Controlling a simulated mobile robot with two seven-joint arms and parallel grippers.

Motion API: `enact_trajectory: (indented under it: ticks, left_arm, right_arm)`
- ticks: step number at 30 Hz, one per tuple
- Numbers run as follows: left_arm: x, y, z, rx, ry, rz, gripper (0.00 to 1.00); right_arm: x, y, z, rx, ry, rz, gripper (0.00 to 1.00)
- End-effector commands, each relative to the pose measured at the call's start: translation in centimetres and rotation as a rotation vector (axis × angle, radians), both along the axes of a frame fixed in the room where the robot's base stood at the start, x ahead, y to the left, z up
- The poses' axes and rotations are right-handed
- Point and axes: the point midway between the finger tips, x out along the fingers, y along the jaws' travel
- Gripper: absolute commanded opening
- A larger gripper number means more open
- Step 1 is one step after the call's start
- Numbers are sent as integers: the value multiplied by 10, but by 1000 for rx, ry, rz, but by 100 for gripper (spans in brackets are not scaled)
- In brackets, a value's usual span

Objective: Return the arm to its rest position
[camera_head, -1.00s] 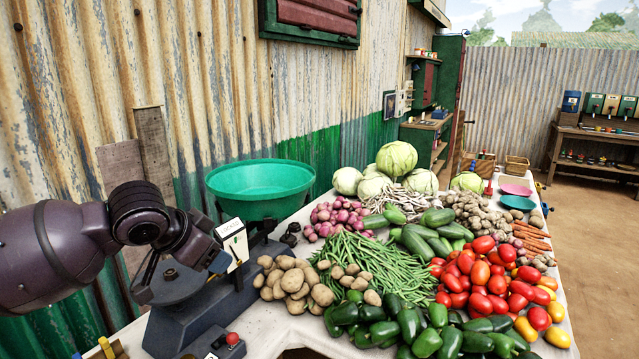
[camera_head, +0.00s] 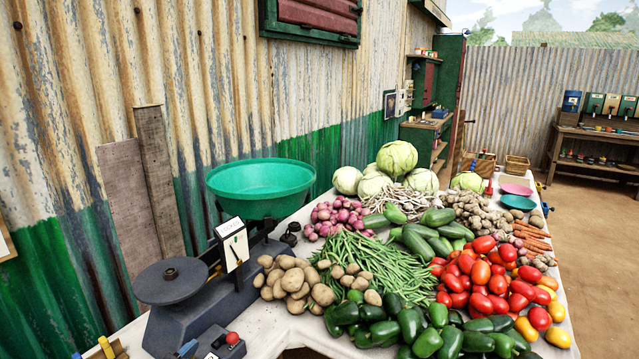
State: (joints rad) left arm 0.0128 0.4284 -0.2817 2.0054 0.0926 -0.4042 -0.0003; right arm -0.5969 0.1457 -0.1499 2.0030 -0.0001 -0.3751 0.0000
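Neither my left gripper nor my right gripper shows in the head view, and no arm is in the picture. The balance (camera_head: 205,318) stands at the left end of the table, with its dark round plate (camera_head: 170,281) bare. Its green bowl (camera_head: 262,184) sits raised at the far side and looks empty from here. The white dial face (camera_head: 233,245) stands upright between plate and bowl.
The table (camera_head: 280,327) holds heaped vegetables: potatoes (camera_head: 293,281), green beans (camera_head: 370,262), tomatoes (camera_head: 482,285), green peppers (camera_head: 400,330) and cabbages (camera_head: 397,158). A small box with a red knob (camera_head: 232,338) lies at the front left. The corrugated wall (camera_head: 60,120) runs along the left.

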Motion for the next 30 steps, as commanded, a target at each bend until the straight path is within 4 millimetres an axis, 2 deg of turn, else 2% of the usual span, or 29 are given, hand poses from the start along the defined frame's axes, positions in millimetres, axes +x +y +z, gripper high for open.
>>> enact_trajectory:
  ticks: [1, 5, 12, 15, 18, 22, 30]
  left_arm:
    - [-16, 8, -20, -15, 28, 37, 60]
    - [-54, 27, -63, -36, 102, 130, 60]
    - [-144, 55, -139, -97, 299, 296, 60]
    - [-180, 60, -162, -117, 370, 347, 60]
    - [-208, 62, -177, -128, 424, 376, 60]
    - [-229, 64, -187, -127, 462, 393, 60]
    - [-233, 65, -190, -125, 471, 394, 60]
  right_arm:
    - [0, 0, 0, 0, 0, 0, 43]
    - [0, 0, 0, 0, 0, 0, 43]
    - [0, 1, 0, 2, -1, -1, 43]
    - [0, 1, 0, 3, -1, -2, 43]
    - [1, 1, 0, 3, -1, -2, 43]
    - [1, 1, 0, 3, -2, -2, 43]
    - [2, 1, 1, 3, -5, 0, 43]
